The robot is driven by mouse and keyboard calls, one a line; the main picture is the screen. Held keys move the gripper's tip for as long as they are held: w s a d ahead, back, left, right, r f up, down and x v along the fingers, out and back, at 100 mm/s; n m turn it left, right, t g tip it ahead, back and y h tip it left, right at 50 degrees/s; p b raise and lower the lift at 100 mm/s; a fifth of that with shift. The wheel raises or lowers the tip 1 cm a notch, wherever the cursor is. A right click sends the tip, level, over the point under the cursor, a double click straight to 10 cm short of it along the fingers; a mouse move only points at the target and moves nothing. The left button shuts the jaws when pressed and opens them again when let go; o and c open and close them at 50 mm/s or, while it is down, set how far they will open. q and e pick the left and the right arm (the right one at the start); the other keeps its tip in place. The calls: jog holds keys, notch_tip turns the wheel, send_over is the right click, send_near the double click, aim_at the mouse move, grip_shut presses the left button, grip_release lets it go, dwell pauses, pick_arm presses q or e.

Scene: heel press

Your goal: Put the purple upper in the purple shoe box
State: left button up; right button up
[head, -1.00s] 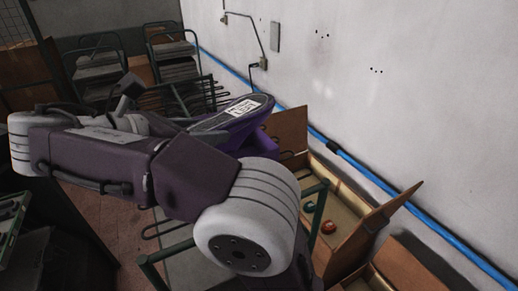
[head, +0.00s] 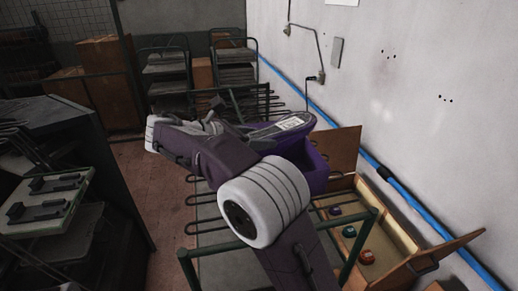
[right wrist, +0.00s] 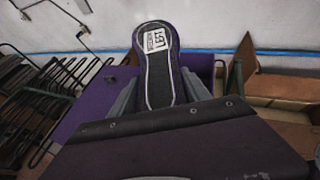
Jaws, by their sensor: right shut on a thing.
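The upper (head: 276,130) is dark with a purple edge and a white printed label. My right gripper (head: 242,132) is shut on it. In the right wrist view the upper (right wrist: 158,75) sits between the two grey fingers of the right gripper (right wrist: 160,95), label towards the far end. The purple shoe box (head: 318,168) stands open just behind and below the upper in the head view. In the right wrist view the purple box (right wrist: 88,112) shows on both sides below the upper. My arm and the upper hide much of its inside. My left gripper is not in view.
An open brown carton (head: 402,222) with several small coloured pieces lies right of the purple box, its flaps raised. A green-framed cart (head: 330,228) is beneath. A white wall with a blue pipe (head: 405,198) runs behind. A dark bench with a green tray (head: 45,205) stands left.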

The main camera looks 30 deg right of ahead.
jog(key=f, duration=0.4)
jog(key=shift+s+a+f, duration=0.2)
jog(key=shift+a+f, duration=0.05)
jog(key=shift+f, duration=0.2)
jog(key=o, duration=1.6)
jog(key=shift+d, duration=0.25)
jog(key=shift+c, duration=0.2)
jog(key=shift+a, duration=0.1)
